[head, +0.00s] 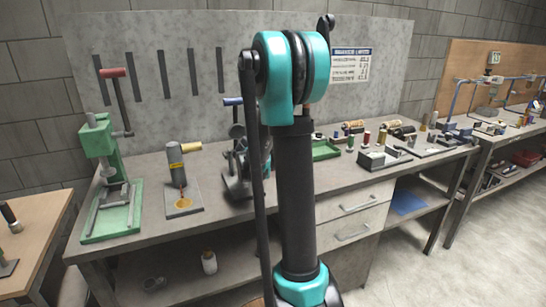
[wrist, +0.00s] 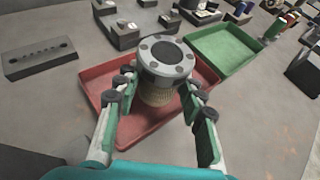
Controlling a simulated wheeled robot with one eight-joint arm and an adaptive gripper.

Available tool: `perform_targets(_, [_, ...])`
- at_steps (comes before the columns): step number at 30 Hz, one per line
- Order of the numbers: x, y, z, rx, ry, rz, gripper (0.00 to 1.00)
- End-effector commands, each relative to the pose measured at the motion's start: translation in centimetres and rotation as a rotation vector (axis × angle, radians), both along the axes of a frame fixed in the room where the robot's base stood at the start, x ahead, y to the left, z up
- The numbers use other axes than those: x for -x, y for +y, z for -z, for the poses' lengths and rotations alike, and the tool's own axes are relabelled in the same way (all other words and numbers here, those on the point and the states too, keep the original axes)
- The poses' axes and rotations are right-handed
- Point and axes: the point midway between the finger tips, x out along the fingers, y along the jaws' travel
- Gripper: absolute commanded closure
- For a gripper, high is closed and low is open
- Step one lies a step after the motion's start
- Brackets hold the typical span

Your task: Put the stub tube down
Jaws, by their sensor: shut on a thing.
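The stub tube (wrist: 166,58) has a grey round flange with bolt holes around a dark opening and a tan mesh body below. My gripper (wrist: 158,88) is shut on it, with fingers on both sides of the body. The tube is roughly upright over the red tray (wrist: 118,142) in the wrist view. Whether its lower end touches the tray floor cannot be told, as that end is hidden. In the head view my arm covers most of the gripper and the tube, and the red tray cannot be made out.
A green tray (wrist: 243,62) stands right of the red tray. A green press (head: 104,160) and a grey cylinder on a stand (head: 176,160) stand on the bench's left part.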

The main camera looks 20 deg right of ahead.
Motion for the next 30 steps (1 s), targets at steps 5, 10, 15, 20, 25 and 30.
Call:
perform_targets(5, [-1.6, -1.4, 0.0, 0.0, 0.0, 0.0, 1.0])
perform_targets(10, [-2.1, -1.8, 0.0, 0.0, 0.0, 0.0, 1.0])
perform_targets(15, [-3.0, -2.7, 0.1, 0.001, 0.0, 0.0, 1.0])
perform_targets(20, [-2.9, -2.5, 2.0, 0.001, 0.0, 0.0, 1.0])
perform_targets(25, [-2.9, -2.5, 3.4, 0.001, 0.0, 0.0, 1.0])
perform_targets(30, [-2.9, -2.5, 3.5, 0.001, 0.0, 0.0, 1.0])
